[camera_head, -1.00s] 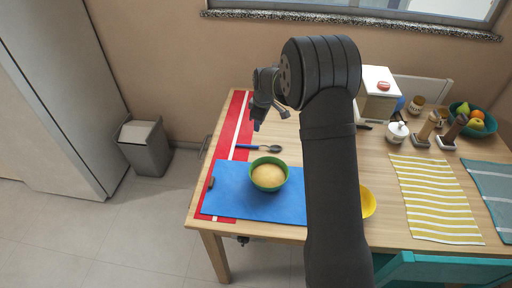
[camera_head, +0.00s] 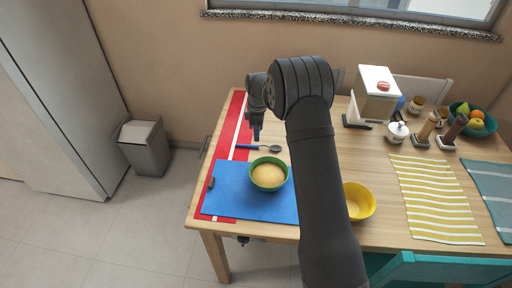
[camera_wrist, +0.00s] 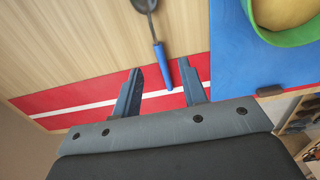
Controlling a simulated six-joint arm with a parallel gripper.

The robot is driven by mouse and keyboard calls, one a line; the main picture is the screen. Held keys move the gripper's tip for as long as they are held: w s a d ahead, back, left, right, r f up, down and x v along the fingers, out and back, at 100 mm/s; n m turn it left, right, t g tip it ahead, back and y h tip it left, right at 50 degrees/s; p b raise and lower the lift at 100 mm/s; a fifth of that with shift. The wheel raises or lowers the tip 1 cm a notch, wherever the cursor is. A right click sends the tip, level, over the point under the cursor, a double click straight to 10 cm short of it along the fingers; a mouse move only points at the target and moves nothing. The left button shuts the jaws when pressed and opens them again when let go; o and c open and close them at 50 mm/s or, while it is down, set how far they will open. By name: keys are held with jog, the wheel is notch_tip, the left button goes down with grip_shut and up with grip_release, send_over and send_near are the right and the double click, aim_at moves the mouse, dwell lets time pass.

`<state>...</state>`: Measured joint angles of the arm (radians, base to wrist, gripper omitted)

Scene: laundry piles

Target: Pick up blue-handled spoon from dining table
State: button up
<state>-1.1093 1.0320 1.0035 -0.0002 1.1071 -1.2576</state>
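The blue-handled spoon (camera_head: 258,147) lies on the dining table (camera_head: 318,160), its blue handle end over the red and white runner and its dark bowl to the right. In the wrist view the spoon (camera_wrist: 158,52) points its handle down toward my gripper. My gripper (camera_head: 256,136) is just above the spoon in the head view. In the wrist view the two fingers of my gripper (camera_wrist: 160,82) are spread apart, with the handle's end showing between them. Nothing is held, and I cannot tell the exact height gap.
A blue mat (camera_head: 240,203) with a green bowl (camera_head: 284,183) of something yellowish lies close in front of the spoon. A yellow bowl (camera_head: 359,201) stands to the right. A white box (camera_head: 377,85), jars and a fruit bowl (camera_head: 489,125) are at the back right.

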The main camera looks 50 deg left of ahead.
aim_at(256, 146)
jog(key=shift+s+a+f, duration=0.1)
jog(key=shift+a+f, duration=0.05)
jog(key=shift+f, duration=1.55)
jog(key=shift+s+a+f, duration=0.1)
jog(key=shift+a+f, duration=0.05)
jog(key=shift+f, duration=1.5)
grip_shut()
